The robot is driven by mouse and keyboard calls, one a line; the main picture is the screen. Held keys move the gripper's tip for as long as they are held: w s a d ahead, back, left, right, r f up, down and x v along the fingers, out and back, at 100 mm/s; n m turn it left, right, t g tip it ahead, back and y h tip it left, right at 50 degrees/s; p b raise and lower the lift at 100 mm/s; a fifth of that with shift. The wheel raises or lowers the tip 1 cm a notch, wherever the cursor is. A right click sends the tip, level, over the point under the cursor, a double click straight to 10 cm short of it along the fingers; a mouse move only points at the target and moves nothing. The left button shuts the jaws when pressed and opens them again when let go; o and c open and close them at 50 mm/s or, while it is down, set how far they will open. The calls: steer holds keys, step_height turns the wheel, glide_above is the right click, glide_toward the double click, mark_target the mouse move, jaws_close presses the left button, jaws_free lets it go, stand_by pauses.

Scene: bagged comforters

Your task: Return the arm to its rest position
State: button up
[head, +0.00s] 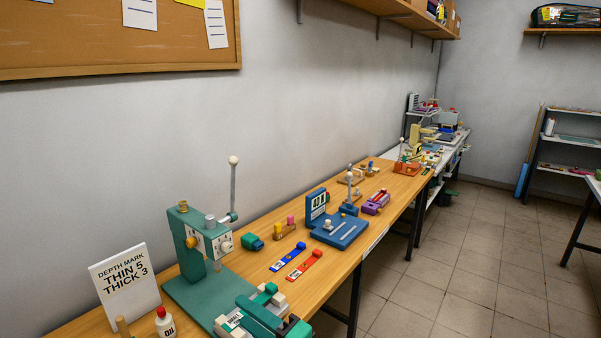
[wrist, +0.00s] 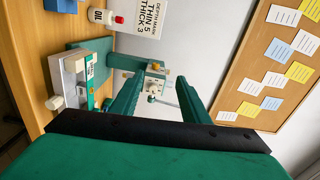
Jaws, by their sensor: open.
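My gripper (wrist: 160,80) shows in the wrist view with its two green fingers spread apart and nothing between them. Beyond the gap stands the green press-like machine with a white dial face (wrist: 153,86), apart from the fingers. The same machine (head: 190,245) stands on the wooden bench in the head view, with a raised lever ending in a pale ball. My gripper cannot be made out clearly in the head view.
The wooden bench (head: 395,197) runs along the wall. It carries a depth-mark sign (head: 125,283), an oil bottle (head: 165,323), a green vise (head: 262,312), blue (head: 288,257) and red (head: 304,266) strips, and a blue fixture (head: 340,232). A corkboard (wrist: 268,75) hangs on the wall. The tiled floor at right is clear.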

steer(key=s+d+f+m+t+h, duration=0.1)
steer(key=s+d+f+h, duration=0.25)
steer(key=f, duration=0.45)
steer(key=s+d+f+m+t+h, duration=0.1)
steer(key=s+d+f+t+h, duration=0.2)
steer(key=f, duration=0.6)
steer(key=s+d+f+m+h, duration=0.1)
steer(key=s+f+h, duration=0.3)
steer(key=f, duration=0.4)
steer(key=s+d+f+n+h, duration=0.2)
steer(key=s, duration=0.4)
steer(key=s+d+f+n+h, duration=0.1)
steer(key=s+f, duration=0.1)
steer(key=s, duration=0.5)
steer(key=s+r+n, duration=0.4)
steer(key=s+n, duration=0.2)
steer(key=s, duration=0.7)
steer(key=shift+s+a+n+h, duration=0.15)
steer(key=shift+s+n+h, duration=0.2)
steer(key=shift+s+n, duration=0.05)
